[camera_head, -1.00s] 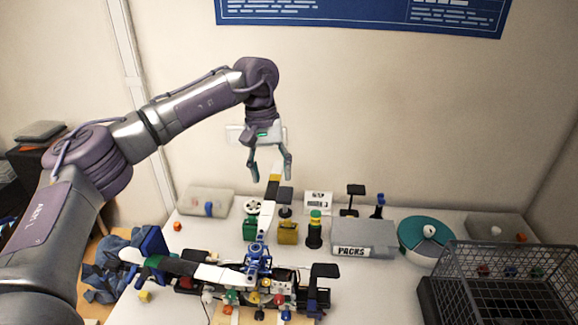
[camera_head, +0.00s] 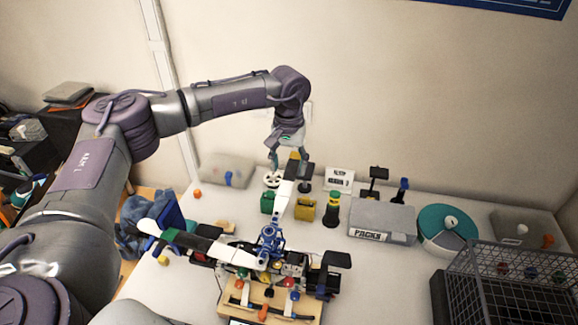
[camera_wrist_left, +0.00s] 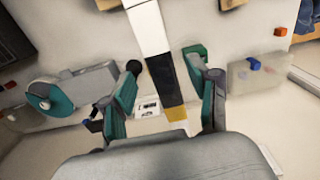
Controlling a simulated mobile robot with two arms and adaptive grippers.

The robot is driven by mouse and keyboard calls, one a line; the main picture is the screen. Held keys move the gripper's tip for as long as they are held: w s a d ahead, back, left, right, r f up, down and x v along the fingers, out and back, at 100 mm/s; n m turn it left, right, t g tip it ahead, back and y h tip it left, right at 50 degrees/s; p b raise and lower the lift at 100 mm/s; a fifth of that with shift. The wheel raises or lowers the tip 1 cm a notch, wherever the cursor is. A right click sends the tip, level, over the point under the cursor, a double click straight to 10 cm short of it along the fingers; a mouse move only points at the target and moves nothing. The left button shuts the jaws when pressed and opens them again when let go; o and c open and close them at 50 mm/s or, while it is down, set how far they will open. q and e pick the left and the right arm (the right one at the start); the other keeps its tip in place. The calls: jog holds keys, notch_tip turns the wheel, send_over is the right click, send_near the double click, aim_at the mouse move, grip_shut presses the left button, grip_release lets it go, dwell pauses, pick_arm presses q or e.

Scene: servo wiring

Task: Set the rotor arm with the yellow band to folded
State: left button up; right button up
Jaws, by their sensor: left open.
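The rotor arm with the yellow band (camera_head: 285,190) is white and black with a yellow end. It sticks out from the blue hub (camera_head: 268,242) toward the back of the table. In the left wrist view the arm (camera_wrist_left: 150,28) runs between the fingers, with its yellow band (camera_wrist_left: 176,114) nearer the palm. My left gripper (camera_head: 288,163) is open, its fingers on either side of the arm's outer part. Contact cannot be told. A second rotor arm with a green band (camera_head: 205,245) extends left from the hub. My right gripper is out of view.
A grey PACKS box (camera_head: 382,218), a teal round container (camera_head: 447,228) and a wire basket (camera_head: 515,285) stand to the right. Green and yellow blocks (camera_head: 305,209) and a dark cylinder with coloured bands (camera_head: 331,212) stand close behind the hub.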

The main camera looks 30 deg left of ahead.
pick_arm(q)
jog(key=shift+s+f, duration=0.1)
jog(key=shift+f, duration=1.2)
grip_shut()
